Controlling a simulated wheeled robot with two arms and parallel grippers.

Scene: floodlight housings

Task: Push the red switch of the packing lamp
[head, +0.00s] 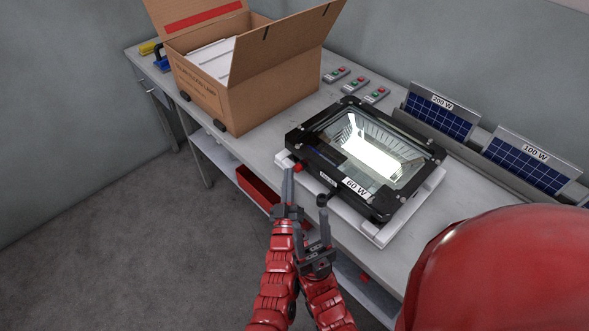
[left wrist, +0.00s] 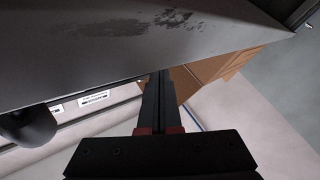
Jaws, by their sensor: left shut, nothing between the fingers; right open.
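The packing lamp (head: 321,141) is a black floodlight with a glass front and a "60 W" label, lying on a white support (head: 375,233) on the bench. Its inner panel looks bright. The red switch (head: 298,167) is at its near left corner. My left gripper (head: 289,172) is shut and empty, its tips just left of the switch; I cannot tell whether they touch it. It also shows in the left wrist view (left wrist: 161,88), where the switch is not visible. My right gripper (head: 311,224) is open and empty, lower and to the right, in front of the lamp's near edge.
An open cardboard box (head: 275,92) stands left of the lamp. Several small control boxes (head: 335,75) with red and green buttons lie behind. Solar panels labelled 200 W (head: 438,113) and 100 W (head: 528,165) stand right. A red bin (head: 257,187) sits below the bench.

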